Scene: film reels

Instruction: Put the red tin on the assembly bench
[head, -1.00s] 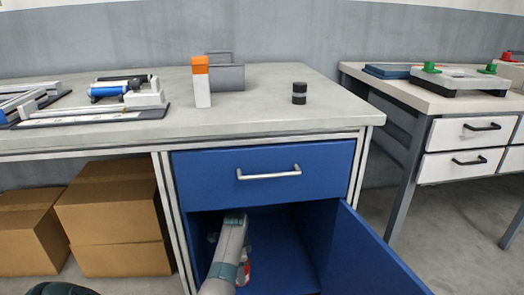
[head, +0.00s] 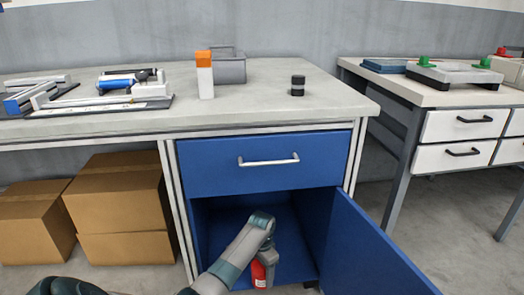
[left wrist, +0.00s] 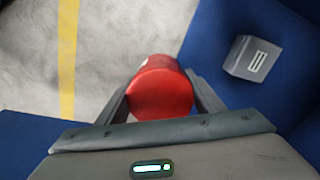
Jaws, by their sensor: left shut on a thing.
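The red tin (head: 259,275) shows low in the opening of the blue cabinet, partly covered by my arm. In the left wrist view the red tin (left wrist: 160,92) sits between both fingers. My left gripper (left wrist: 162,100) is shut on it, with a finger along each side. In the head view my left forearm and wrist hide most of that gripper. The grey-topped bench (head: 280,105) stands above the cabinet. A second bench (head: 400,92) with white drawers stands at the right; I cannot tell which one is the assembly bench. My right gripper is not in view.
The blue cabinet door (head: 365,250) stands open to the right. A closed blue drawer (head: 265,178) is above the opening. A grey box (left wrist: 250,58) lies inside the cabinet. An orange-and-white box (head: 205,78) and a black cylinder (head: 298,86) stand on the bench, with bare top around them.

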